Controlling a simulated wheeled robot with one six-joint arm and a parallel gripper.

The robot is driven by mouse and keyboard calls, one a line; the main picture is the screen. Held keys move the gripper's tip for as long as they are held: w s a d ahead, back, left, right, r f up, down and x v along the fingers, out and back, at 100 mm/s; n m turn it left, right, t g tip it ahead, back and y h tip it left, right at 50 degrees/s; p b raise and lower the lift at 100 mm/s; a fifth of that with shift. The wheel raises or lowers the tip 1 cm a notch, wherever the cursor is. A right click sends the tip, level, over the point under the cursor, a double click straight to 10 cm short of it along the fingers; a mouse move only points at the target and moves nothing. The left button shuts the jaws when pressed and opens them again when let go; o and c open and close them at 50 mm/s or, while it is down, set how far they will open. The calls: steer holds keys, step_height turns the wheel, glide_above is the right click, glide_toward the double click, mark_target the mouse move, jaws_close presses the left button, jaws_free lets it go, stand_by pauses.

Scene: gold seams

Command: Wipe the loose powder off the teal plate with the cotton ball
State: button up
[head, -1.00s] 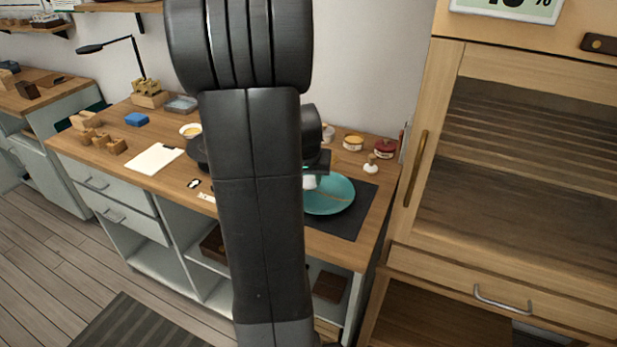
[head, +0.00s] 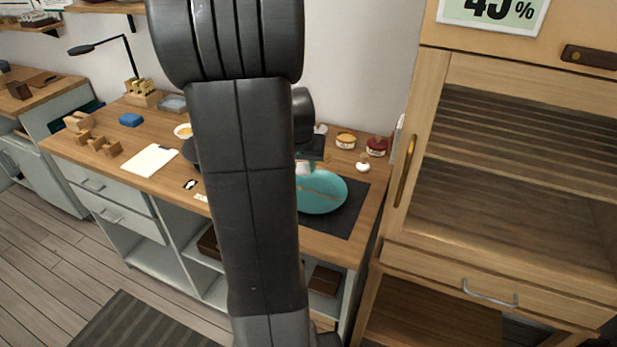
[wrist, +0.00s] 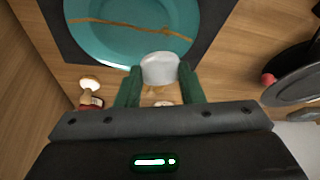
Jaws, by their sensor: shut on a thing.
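The teal plate (head: 324,198) with a gold seam rests on a dark mat (head: 350,212) at the right of the workbench. It also shows in the wrist view (wrist: 120,42), its seam running across it. My gripper (wrist: 159,74) is shut on the white cotton ball (wrist: 159,68), which sits between its green fingertips. In the wrist view the ball overlaps the plate's near rim; I cannot tell whether they touch. In the head view the ball (head: 303,168) is by the plate's back left edge, and my arm hides part of the plate. I cannot clearly make out loose powder.
Behind the plate stand a yellow-topped jar (head: 346,141), a red jar (head: 376,147) and a small white-topped knob (head: 363,165). A wooden cabinet (head: 500,180) stands close on the right. A white sheet (head: 150,160) and wooden blocks (head: 104,146) lie left.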

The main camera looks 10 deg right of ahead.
steer(key=shift+s+d+f+b, duration=0.25)
steer(key=shift+d+f+b, duration=0.25)
steer(key=shift+f+b, duration=0.15)
steer(key=shift+s+d+f+b, duration=0.25)
steer(key=shift+d+f+b, duration=0.3)
steer(key=shift+b, duration=0.15)
steer(key=shift+s+d+f+b, duration=0.25)
steer(key=shift+d+f+b, duration=0.2)
steer(key=shift+f+b, duration=0.2)
steer(key=shift+w+a+f+b, duration=0.2)
steer(key=shift+w+a+b, duration=0.1)
steer(key=shift+w+a, duration=0.4)
steer(key=shift+w+a+f+b, duration=0.15)
steer(key=shift+w+a+b, duration=0.15)
steer(key=shift+w+a, duration=0.35)
steer(key=shift+s+a+f+b, duration=0.1)
steer(key=shift+s+f+b, duration=0.05)
steer(key=shift+f+b, duration=0.7)
